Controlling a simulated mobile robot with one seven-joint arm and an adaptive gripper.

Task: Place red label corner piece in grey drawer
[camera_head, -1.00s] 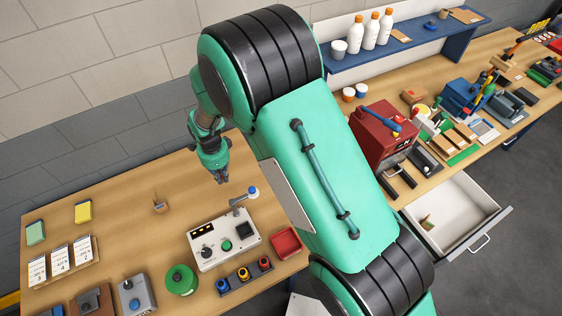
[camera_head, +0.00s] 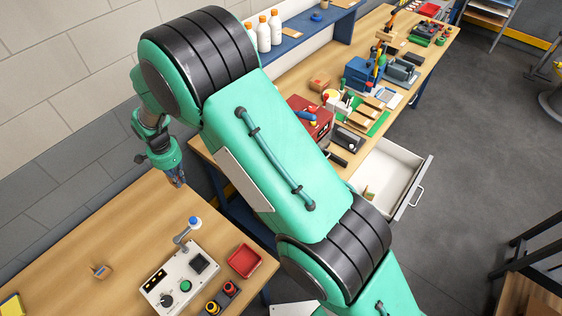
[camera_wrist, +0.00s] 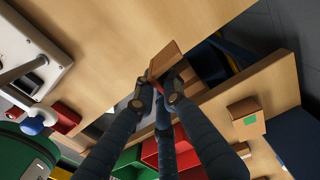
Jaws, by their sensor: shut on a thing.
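My gripper (camera_head: 177,180) hangs beside the far right edge of the near workbench in the head view. In the wrist view its dark fingers (camera_wrist: 160,92) are shut on a brown corner piece (camera_wrist: 167,58) with a thin red label edge. The held piece cannot be made out in the head view. The open grey drawer (camera_head: 413,190) is at the right, under the far bench, well apart from my gripper. A small brown corner piece (camera_head: 368,194) stands inside it near its left side.
A red machine (camera_head: 308,120) stands above the drawer. The grey floor right of the drawer is clear.

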